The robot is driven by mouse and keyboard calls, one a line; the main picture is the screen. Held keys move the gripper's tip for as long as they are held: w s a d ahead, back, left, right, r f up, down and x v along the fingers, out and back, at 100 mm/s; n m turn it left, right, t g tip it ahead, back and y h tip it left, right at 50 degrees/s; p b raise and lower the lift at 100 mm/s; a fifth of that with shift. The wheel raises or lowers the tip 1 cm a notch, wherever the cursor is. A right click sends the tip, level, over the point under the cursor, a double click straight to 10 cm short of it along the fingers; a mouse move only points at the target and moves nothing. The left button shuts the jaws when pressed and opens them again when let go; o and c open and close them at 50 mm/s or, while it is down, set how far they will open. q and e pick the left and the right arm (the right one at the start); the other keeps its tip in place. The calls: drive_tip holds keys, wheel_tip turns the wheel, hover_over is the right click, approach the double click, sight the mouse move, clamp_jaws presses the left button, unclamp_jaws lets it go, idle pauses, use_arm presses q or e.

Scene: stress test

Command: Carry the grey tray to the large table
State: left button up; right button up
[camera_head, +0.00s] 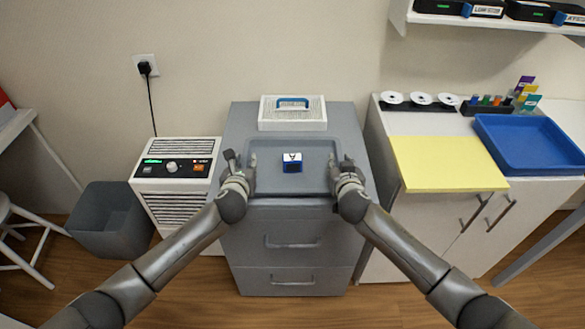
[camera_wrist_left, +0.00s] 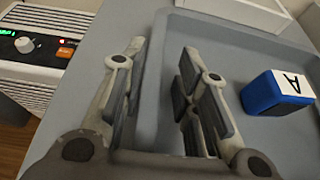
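The grey tray (camera_head: 262,183) lies flat on top of the grey drawer cabinet (camera_head: 236,128), with a blue block with a white top marked "A" (camera_head: 291,162) inside it. The block also shows in the left wrist view (camera_wrist_left: 276,94). My left gripper (camera_head: 241,163) is open at the tray's left rim. In the left wrist view its fingers (camera_wrist_left: 165,85) stand apart, on either side of the rim. My right gripper (camera_head: 341,166) is at the right rim, its fingers looking apart. Which piece of furniture is the large table is unclear; a white tabletop (camera_head: 14,124) shows partly at the left edge.
A white case with a blue handle (camera_head: 292,123) sits behind the tray. A white heater-like unit (camera_head: 177,175) and grey bin (camera_head: 108,222) stand left. A white cabinet (camera_head: 440,215) at right carries a yellow mat (camera_head: 446,163) and blue tray (camera_head: 530,145). A stool (camera_head: 28,235) is far left.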

use_arm(q)
drive_tip(key=shift+w+f, duration=0.1)
drive_tip(key=shift+w, duration=0.2)
use_arm(e)
drive_tip(key=shift+w+f, duration=0.15)
drive_tip(key=shift+w, duration=0.15)
use_arm(q)
clamp_jaws()
use_arm(e)
clamp_jaws()
